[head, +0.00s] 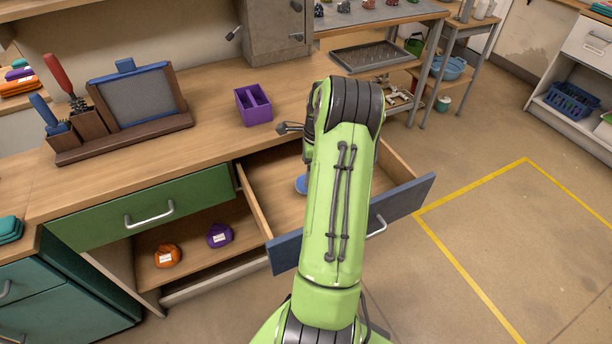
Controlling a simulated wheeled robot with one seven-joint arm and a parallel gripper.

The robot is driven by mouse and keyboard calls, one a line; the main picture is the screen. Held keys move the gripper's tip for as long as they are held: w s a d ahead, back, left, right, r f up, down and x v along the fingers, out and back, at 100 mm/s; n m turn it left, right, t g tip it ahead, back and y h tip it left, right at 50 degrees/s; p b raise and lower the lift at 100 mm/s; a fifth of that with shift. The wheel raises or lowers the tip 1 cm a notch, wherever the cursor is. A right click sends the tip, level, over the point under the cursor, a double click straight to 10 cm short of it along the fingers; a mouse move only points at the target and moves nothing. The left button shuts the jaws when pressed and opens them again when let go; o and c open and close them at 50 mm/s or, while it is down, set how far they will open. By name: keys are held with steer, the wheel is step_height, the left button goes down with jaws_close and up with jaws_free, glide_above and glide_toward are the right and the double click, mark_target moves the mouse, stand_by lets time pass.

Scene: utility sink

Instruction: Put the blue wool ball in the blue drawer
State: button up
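The blue drawer (404,200) is pulled open, with a blue front, a metal handle and a pale wood inside. My green arm reaches over it and hides its middle. A small blue rounded thing (300,184) shows inside the drawer at the left edge of my arm. It is mostly hidden, and I cannot tell for sure that it is the blue wool ball or whether it is touched. My gripper is hidden behind my arm. An orange wool ball (168,256) and a purple one (219,236) lie on the shelf under the green drawer.
The green drawer (146,210) is shut, left of the blue one. On the worktop (215,90) stand a purple caddy (253,104) and a wooden tool rack (124,150). A grey tray (374,56) is behind my arm. Floor at the right is clear.

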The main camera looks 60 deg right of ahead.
steer(key=w+a+r+n+h+p, duration=0.15)
steer(key=w+a+r+n, duration=0.25)
steer(key=a+r+n, duration=0.7)
steer(key=s+a+r+n+t, duration=0.1)
steer(key=a+r+n, duration=0.3)
steer(key=a+r, duration=0.75)
steer(key=s+a+n+t, duration=0.3)
steer(key=s+a+n, duration=1)
steer(key=a, duration=0.2)
steer(key=shift+a+f+n, duration=0.25)
steer(key=shift+f+n, duration=0.05)
steer(key=shift+f, duration=0.05)
steer(key=shift+y, duration=0.25)
